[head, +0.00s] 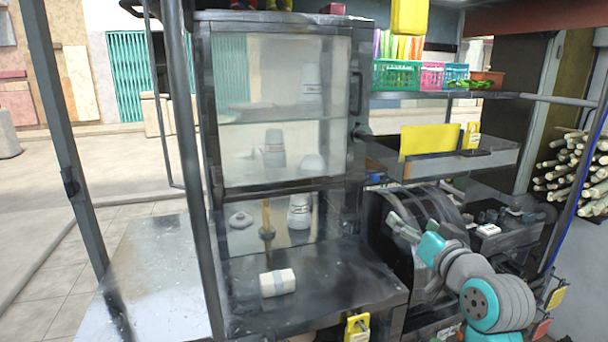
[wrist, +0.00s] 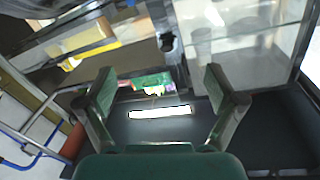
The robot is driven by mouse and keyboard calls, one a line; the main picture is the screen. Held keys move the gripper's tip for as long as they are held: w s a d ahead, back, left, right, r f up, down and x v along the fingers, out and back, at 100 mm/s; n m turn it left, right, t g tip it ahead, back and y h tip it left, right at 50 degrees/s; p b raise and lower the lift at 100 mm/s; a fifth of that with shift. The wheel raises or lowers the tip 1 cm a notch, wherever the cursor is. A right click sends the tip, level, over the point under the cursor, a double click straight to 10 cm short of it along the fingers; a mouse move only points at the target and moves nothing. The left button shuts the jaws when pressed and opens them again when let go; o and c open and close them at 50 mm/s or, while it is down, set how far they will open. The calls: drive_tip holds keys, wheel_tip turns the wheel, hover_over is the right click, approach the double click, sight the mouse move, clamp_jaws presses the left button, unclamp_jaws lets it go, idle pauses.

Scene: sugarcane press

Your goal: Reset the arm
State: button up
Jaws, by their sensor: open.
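My gripper (head: 405,228) shows in the head view at the right of the middle, in front of the dark press drum (head: 460,212). Its teal wrist and grey arm come up from the lower right. In the wrist view my gripper (wrist: 168,98) has its two fingers spread wide, with nothing between them. A dark surface with a bright white strip (wrist: 160,112) and a green and red item (wrist: 152,82) lies beyond the fingers.
A glass cabinet (head: 280,105) holds several pale cups. A white cylinder (head: 278,283) lies on the dark counter (head: 340,280). A shelf (head: 440,158) bears a yellow card (head: 430,140). Coloured baskets (head: 396,76) stand above. Cane stalks (head: 575,170) are stacked at right.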

drive_tip(key=s+a+f+m+h, duration=0.1)
drive_tip(key=s+f, duration=0.3)
drive_tip(key=f, duration=0.4)
drive_tip(key=s+f+g+h, duration=0.1)
drive_tip(key=s+f, duration=0.4)
drive_tip(key=f, duration=0.3)
drive_tip(key=s+a+f+m, duration=0.1)
drive_tip(key=s+f, duration=0.3)
drive_tip(key=f, duration=0.4)
drive_tip(key=s+f+h, duration=0.1)
drive_tip(key=s+f, duration=0.4)
drive_tip(key=s, duration=0.3)
drive_tip(key=s+f, duration=0.4)
drive_tip(key=s, duration=0.4)
drive_tip(key=s+a+n+g, duration=0.2)
drive_tip(key=s+n, duration=0.1)
drive_tip(key=s, duration=2.3)
drive_tip(key=shift+r, duration=0.4)
